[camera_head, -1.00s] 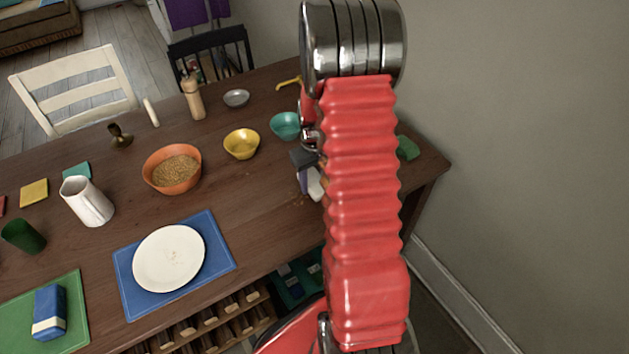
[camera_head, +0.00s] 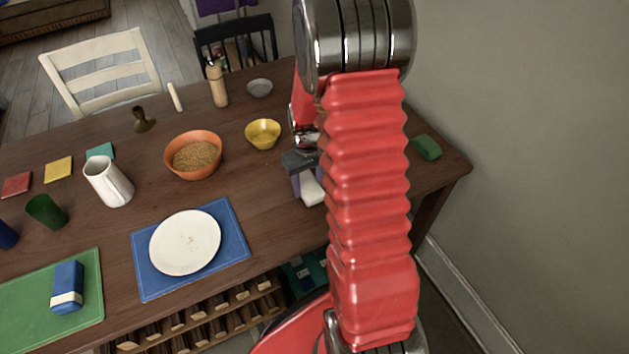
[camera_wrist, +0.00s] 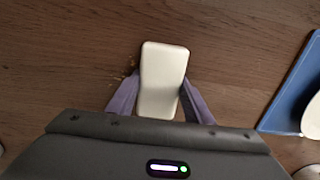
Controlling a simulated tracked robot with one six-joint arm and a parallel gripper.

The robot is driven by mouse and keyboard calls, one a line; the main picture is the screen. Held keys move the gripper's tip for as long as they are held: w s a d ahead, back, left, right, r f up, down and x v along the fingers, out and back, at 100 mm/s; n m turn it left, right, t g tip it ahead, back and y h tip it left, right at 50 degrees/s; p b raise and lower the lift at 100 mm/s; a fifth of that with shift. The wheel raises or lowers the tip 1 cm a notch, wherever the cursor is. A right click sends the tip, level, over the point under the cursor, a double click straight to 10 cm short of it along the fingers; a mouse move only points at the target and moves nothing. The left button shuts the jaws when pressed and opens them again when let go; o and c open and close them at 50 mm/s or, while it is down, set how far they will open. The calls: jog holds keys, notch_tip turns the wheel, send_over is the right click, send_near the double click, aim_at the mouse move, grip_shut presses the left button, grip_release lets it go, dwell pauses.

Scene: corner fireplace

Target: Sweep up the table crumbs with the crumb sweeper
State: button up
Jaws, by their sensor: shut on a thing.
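My gripper (camera_head: 307,186), with purple fingers, is shut on the white crumb sweeper (camera_head: 312,191), low at the wooden table (camera_head: 255,205), right of the blue placemat. The wrist view shows the sweeper (camera_wrist: 163,80) as a pale rounded block between my fingers (camera_wrist: 158,100). I cannot tell whether it touches the tabletop. Table crumbs (camera_wrist: 129,70) lie as small brown specks just left of the sweeper in the wrist view. In the head view my arm hides part of the table there.
A white plate (camera_head: 185,242) lies on the blue placemat (camera_head: 232,246). An orange bowl (camera_head: 170,160), a yellow bowl (camera_head: 263,133) and a white pitcher (camera_head: 108,181) stand behind. A green block (camera_head: 426,148) lies at the right end, near the wall (camera_head: 540,150).

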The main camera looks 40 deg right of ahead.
jog(key=shift+w+a+f, duration=0.15)
jog(key=shift+a, duration=1.05)
jog(key=shift+w+a+r, duration=0.1)
jog(key=shift+a+r, duration=0.1)
jog(key=shift+a, duration=0.05)
jog(key=shift+d+r, duration=0.1)
jog(key=shift+r, duration=3.7)
jog(key=w+a+r, duration=0.2)
jog(key=w+a, duration=0.3)
jog(key=a, duration=0.3)
jog(key=w+a+r+n, duration=0.1)
jog(key=w+a+r, duration=0.2)
jog(key=w+a, duration=0.3)
jog(key=shift+a+r+n, duration=0.15)
jog(key=shift+a+n, duration=0.15)
jog(key=shift+a, duration=0.9)
jog(key=shift+d, duration=0.1)
